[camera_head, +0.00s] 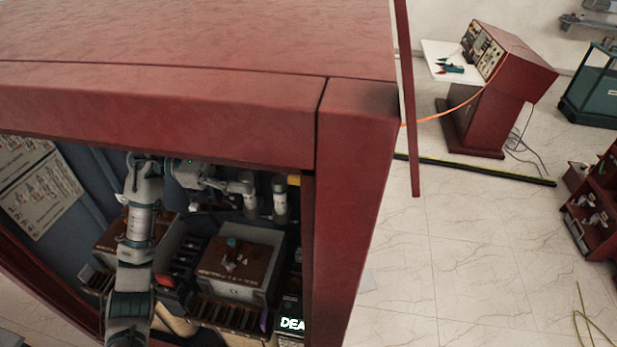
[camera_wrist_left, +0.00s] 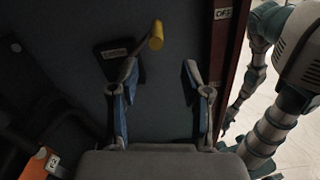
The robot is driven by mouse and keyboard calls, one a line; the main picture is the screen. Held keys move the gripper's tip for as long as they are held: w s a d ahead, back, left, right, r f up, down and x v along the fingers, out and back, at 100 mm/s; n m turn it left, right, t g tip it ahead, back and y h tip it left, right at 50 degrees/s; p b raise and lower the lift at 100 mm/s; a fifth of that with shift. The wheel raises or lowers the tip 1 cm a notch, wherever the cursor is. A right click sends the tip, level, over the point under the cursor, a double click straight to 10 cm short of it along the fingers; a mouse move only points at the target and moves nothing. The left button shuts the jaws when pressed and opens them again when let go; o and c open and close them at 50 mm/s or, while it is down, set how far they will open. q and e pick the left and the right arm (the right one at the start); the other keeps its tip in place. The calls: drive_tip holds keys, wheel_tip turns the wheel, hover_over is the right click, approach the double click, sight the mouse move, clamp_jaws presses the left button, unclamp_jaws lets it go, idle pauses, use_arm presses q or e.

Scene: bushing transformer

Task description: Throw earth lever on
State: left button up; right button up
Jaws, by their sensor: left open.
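The earth lever has a yellow handle (camera_wrist_left: 156,36) at the end of a short arm on a dark mount against the cabinet's inner wall. In the wrist view the handle lies just beyond the fingertips, nearer the left-hand finger. My left gripper (camera_wrist_left: 160,75) is open, with nothing between its fingers; I cannot tell whether the left finger touches the lever arm. In the head view my left arm reaches into the red cabinet (camera_head: 357,180), and a small yellow part (camera_head: 294,180) shows at the opening's right edge. My right gripper is not in view.
The cabinet's red frame closes in above and to the right. Inside, below my arm, stand box-shaped units (camera_head: 240,266) and a lit sign (camera_head: 291,323). A label (camera_wrist_left: 223,13) is on the frame in the wrist view. A red console (camera_head: 490,85) stands on the floor outside.

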sight(300, 185)
use_arm(q)
drive_tip(key=d, duration=0.3)
drive_tip(key=s+d+p, duration=0.1)
drive_tip(key=d, duration=0.3)
drive_tip(key=d+p, duration=0.1)
drive_tip(key=d, duration=0.3)
drive_tip(key=shift+s, duration=0.35)
drive_tip(key=shift+d+f, duration=0.2)
drive_tip(key=shift+d, duration=1.05)
drive_tip(key=c, duration=0.8)
clamp_jaws()
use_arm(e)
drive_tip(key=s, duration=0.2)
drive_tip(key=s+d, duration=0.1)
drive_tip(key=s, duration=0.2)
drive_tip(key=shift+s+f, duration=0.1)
